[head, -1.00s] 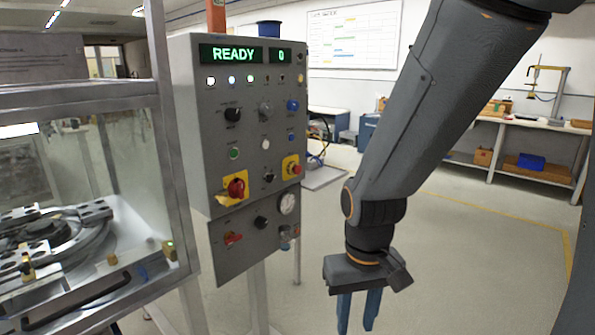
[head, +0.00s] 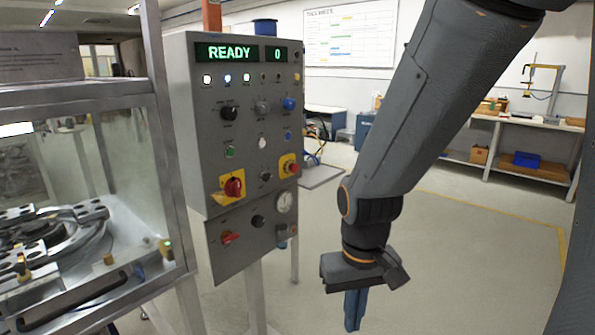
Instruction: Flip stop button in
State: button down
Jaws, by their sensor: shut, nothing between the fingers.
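The grey control panel (head: 212,122) stands left of centre, with a lit display reading READY and 0. A red mushroom-shaped button (head: 293,168) on a yellow plate sits at its right edge. No label is readable, and I cannot tell how far the button is pressed. My gripper (head: 353,324) hangs to the right of the panel, below the button and apart from the panel. Its blue fingers point down, shut and empty.
A framed glass enclosure (head: 110,232) with a ring track inside stands at the left. A lower panel (head: 256,229) carries a gauge and a red handle. A workbench (head: 487,165) stands at the back right. The floor (head: 470,265) right of my gripper is clear.

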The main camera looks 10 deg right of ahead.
aim_at(295, 169)
jog(key=k, duration=1.35)
jog(key=u, duration=0.65)
jog(key=i, duration=1.7)
jog(key=z, duration=0.9)
jog(key=i, duration=0.4)
jog(key=z, duration=0.3)
